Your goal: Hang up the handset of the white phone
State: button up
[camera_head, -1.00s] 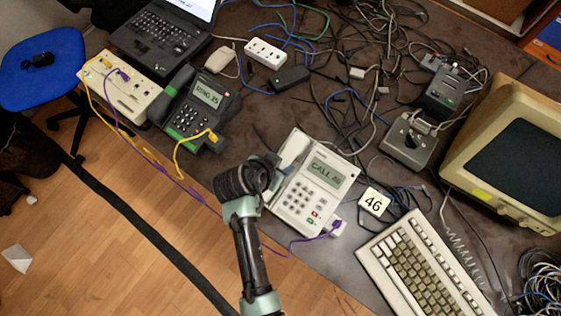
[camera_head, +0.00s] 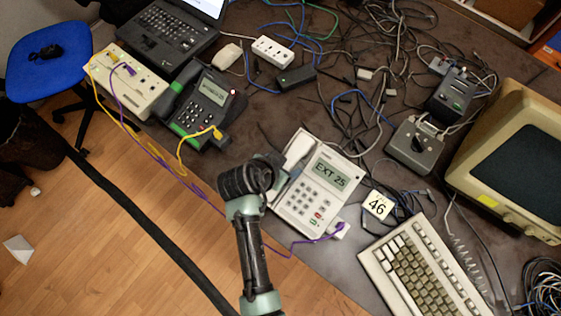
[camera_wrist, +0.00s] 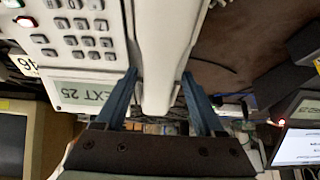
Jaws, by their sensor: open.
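The white phone (camera_head: 326,178) lies on the dark desk, and its screen reads "EXT 25". Its white handset (camera_head: 299,151) lies along the left side of the phone body, partly hidden by my gripper (camera_head: 280,168). In the wrist view the handset (camera_wrist: 168,40) runs lengthwise between the two blue fingers of my gripper (camera_wrist: 159,80), beside the keypad. The fingers are open, one on each side of the handset's end. The handset looks lined up with its cradle, but I cannot tell whether it is fully seated.
A dark phone (camera_head: 207,104) with a lit red light stands to the left, linked by cords to a beige box (camera_head: 128,80). A keyboard (camera_head: 412,272), a "46" tag (camera_head: 377,205) and a monitor (camera_head: 515,150) are to the right. Tangled cables lie behind.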

jog(key=v, duration=1.3)
jog(key=w+a+r+n+t+y, duration=0.15)
jog(key=w+r+t, duration=0.35)
jog(key=w+r, duration=0.75)
jog(key=w+d+r+n+t+y, duration=0.1)
jog(key=w+r+t, duration=0.15)
jog(key=r, duration=0.75)
jog(key=w+r+n+t+y, duration=0.1)
jog(key=r+t, duration=0.3)
jog(key=r, duration=0.6)
jog(key=s+d+r+n+t, duration=0.1)
jog(key=s+r+t, duration=0.2)
jog(key=r, duration=0.6)
jog(key=s+d+r+n+t, duration=0.1)
jog(key=s+r+t, duration=0.3)
jog(key=r, duration=0.6)
jog(key=s+d+r+n+t, duration=0.1)
jog(key=s+r, duration=0.4)
jog(key=r, duration=0.5)
jog(key=shift+d+r+n+t, duration=0.2)
jog(key=shift+d+n+t, duration=0.15)
jog(key=shift+d+t, duration=0.65)
jog(key=shift+a+y, duration=0.15)
jog(key=shift+y, duration=0.1)
